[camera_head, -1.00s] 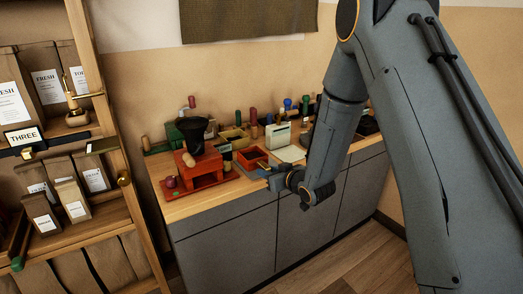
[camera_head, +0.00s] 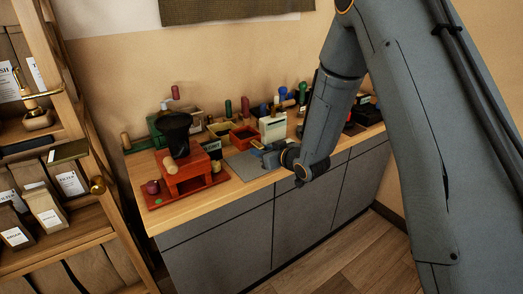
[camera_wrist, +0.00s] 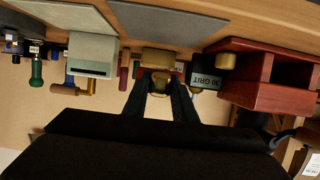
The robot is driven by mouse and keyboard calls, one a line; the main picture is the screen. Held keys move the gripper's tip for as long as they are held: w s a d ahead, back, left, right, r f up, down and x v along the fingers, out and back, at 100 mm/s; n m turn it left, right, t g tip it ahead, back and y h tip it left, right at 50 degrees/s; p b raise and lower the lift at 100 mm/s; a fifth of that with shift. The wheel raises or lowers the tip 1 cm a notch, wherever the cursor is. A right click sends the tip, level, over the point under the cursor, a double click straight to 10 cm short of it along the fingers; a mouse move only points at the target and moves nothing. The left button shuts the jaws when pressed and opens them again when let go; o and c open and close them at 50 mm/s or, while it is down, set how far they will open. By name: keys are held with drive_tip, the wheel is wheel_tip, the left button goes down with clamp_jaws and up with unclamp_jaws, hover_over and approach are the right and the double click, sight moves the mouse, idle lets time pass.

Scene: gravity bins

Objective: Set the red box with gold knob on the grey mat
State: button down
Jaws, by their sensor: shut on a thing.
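The red box with gold knob (camera_head: 243,137) shows in the head view as a small open-topped box with a dark inside. My gripper (camera_head: 262,149) is just to its right and front. In the wrist view, which is upside down, my gripper (camera_wrist: 159,93) is shut on the gold knob (camera_wrist: 160,83); only slivers of red show beside it. The grey mat (camera_head: 244,165) lies bare on the counter, lower in the head view than the box. It also shows in the wrist view (camera_wrist: 155,24). The exact height of the box above the counter is hard to tell.
A red mill with a black hopper (camera_head: 187,174) stands left of the mat. A pale box (camera_head: 272,128) stands to the right, near my gripper. Several coloured handles and bins, one of them yellow (camera_head: 219,128), line the back. A shelf (camera_head: 85,205) stands at the far left.

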sight(262, 173)
drive_tip(key=shift+s+f, duration=0.1)
drive_tip(key=shift+d+f+b, duration=0.1)
drive_tip(key=shift+f+b, duration=1.9)
drive_tip(key=shift+f, duration=0.95)
drive_tip(key=shift+f+b, duration=0.3)
drive_tip(key=shift+f, duration=0.15)
drive_tip(key=c, duration=1.4)
unclamp_jaws()
drive_tip(key=shift+d, duration=0.1)
drive_tip(key=shift+b+v, duration=0.95)
drive_tip(key=shift+v, duration=2.95)
